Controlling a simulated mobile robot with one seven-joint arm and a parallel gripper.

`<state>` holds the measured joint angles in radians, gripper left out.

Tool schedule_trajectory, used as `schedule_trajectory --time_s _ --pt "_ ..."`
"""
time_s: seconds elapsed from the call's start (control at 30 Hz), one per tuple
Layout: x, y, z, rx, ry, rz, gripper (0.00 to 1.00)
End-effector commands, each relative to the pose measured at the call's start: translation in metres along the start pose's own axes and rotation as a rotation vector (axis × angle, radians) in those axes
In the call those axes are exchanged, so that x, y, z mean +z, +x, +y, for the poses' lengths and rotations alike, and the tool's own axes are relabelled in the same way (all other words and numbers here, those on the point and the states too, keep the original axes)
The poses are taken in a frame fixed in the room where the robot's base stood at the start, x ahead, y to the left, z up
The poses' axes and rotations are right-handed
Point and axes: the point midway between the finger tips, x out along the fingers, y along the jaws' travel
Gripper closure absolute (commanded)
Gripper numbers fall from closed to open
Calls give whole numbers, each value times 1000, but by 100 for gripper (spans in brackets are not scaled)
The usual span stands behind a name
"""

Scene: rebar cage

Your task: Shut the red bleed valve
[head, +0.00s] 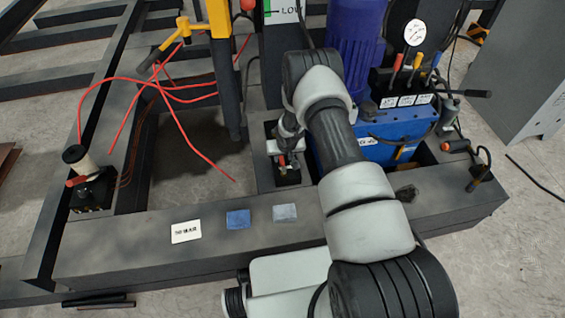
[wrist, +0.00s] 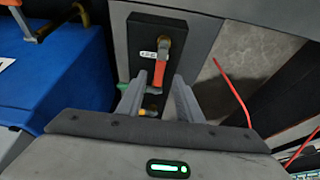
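The red bleed valve (wrist: 160,68) shows in the wrist view as a red-orange lever on a brass fitting, mounted on a black block (wrist: 142,32) with a small white label. The lever hangs down the picture from the fitting. My gripper (wrist: 157,84) is open, with one finger on each side of the lever's lower end in the picture. Gaps show beside the lever; whether either finger touches it I cannot tell. In the head view my gripper (head: 283,152) is over the block, and a small red part of the valve (head: 282,161) shows beneath it.
A blue pump unit (head: 375,138) with a gauge (head: 415,32) and several coloured levers stands right of the valve. A yellow-and-black post (head: 222,60) and loose red hoses (head: 180,125) are to the left. Cloths (head: 238,219) lie on the front beam.

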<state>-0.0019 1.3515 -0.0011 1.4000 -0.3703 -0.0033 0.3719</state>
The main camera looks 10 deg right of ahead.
Motion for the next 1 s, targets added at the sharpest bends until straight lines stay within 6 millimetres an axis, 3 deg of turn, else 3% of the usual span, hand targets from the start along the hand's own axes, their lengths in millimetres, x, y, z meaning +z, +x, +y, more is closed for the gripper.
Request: schedule_trajectory --time_s 0.03,0.2,0.63,0.83,1.0 --pt "2 13 1 0 1 0 67" --pt "1 35 0 0 2 -1 67" --pt "0 43 0 1 0 0 67" --pt "0 43 0 1 0 -1 99" --pt "0 43 0 1 0 0 100"
